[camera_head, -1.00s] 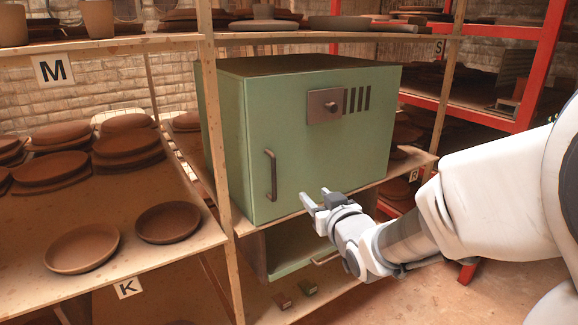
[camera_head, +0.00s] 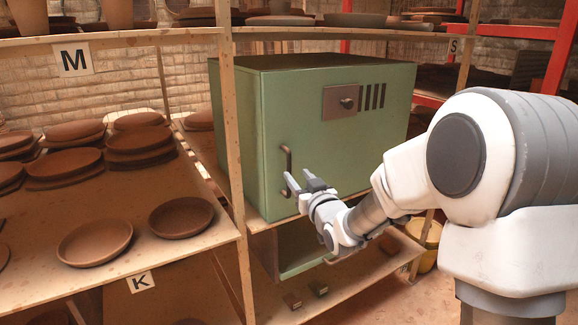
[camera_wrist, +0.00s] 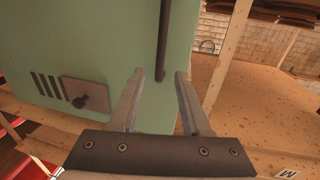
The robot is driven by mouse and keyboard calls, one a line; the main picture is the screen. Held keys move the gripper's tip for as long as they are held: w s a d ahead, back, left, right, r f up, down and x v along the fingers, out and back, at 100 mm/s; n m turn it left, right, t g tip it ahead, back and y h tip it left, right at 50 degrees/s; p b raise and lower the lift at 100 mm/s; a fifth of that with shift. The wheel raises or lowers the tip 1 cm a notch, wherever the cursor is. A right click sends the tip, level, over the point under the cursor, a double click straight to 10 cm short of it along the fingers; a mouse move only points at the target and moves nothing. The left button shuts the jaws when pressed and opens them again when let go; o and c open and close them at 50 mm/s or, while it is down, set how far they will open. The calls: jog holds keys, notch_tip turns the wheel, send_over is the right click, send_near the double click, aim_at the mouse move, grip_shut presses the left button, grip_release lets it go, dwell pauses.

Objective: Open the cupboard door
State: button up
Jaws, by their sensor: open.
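The green cupboard (camera_head: 325,145) stands on a wooden shelf, and its door looks shut. Its dark bar handle (camera_head: 286,170) is upright on the left side of the door. A plate with a dark knob (camera_head: 346,102) sits near the top beside some slots. My gripper (camera_head: 300,184) is open and empty, at the handle's lower end. In the wrist view the door (camera_wrist: 95,40) fills the upper left. The handle (camera_wrist: 164,40) ends above and between the tips of my open gripper (camera_wrist: 160,76). I cannot tell whether anything touches.
A wooden upright (camera_head: 238,170) stands just left of the cupboard. A shelf of brown plates (camera_head: 95,244) lies further left. Below the cupboard is an open green compartment (camera_head: 300,250), with small blocks (camera_head: 318,289) on a lower board. A yellow bucket (camera_head: 425,240) is at right.

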aim_at(290, 166)
jog(key=x, duration=0.7)
jog(key=shift+w+a, duration=0.1)
jog(key=shift+w, duration=0.2)
jog(key=shift+c, duration=0.2)
grip_shut()
dwell(1.0)
